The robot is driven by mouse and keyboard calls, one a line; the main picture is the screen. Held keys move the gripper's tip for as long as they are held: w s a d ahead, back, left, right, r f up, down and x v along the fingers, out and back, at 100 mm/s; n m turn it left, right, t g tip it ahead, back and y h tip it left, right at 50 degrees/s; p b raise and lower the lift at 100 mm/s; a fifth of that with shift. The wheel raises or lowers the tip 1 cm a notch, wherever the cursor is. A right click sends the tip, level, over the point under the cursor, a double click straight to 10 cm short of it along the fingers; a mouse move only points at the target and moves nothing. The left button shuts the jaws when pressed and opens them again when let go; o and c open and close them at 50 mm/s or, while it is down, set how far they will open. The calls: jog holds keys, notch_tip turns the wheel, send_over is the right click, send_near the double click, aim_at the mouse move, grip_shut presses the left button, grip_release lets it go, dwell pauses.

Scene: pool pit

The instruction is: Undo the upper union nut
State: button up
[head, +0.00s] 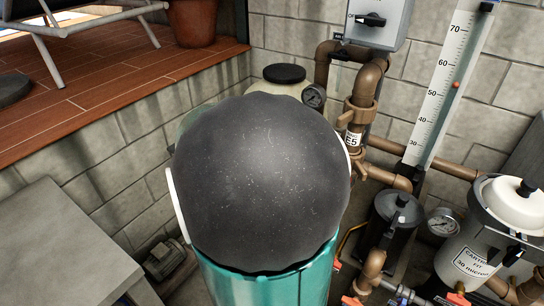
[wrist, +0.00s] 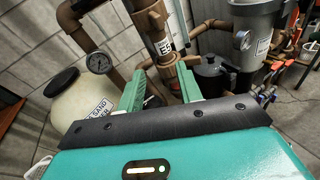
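The brown vertical pipe with the E5 label (wrist: 165,47) rises beyond my gripper in the wrist view. A ribbed brown collar, seemingly the upper union nut (wrist: 155,19), sits on it above the label. In the head view the upper union nut (head: 358,113) shows right of my arm, above the label. A lower brown fitting (wrist: 167,61) lies below the label. My gripper (wrist: 160,72) has its two green fingers spread, with nothing between them. The fingertips are below the upper nut in the picture and look short of the pipe. My arm hides the gripper in the head view.
A cream sand filter tank (wrist: 78,100) and a pressure gauge (wrist: 100,62) stand left of the pipe. A black pump pot (wrist: 212,74) and a grey cartridge filter (wrist: 250,28) are to the right. A clear scale tube (head: 444,85) stands against the block wall.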

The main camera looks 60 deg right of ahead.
jog(key=shift+w+a+f+m+t+y, duration=0.25)
jog(key=shift+a+m+t+y, duration=0.1)
jog(key=shift+a, duration=0.45)
jog(key=shift+w+a+f+m+t+y, duration=0.2)
jog(key=shift+a+f+m+t+y, duration=0.15)
jog(key=shift+a, duration=0.45)
jog(key=shift+w+a+f+m+t+y, duration=0.2)
jog(key=shift+a+m+y, duration=0.15)
jog(key=shift+a, duration=0.45)
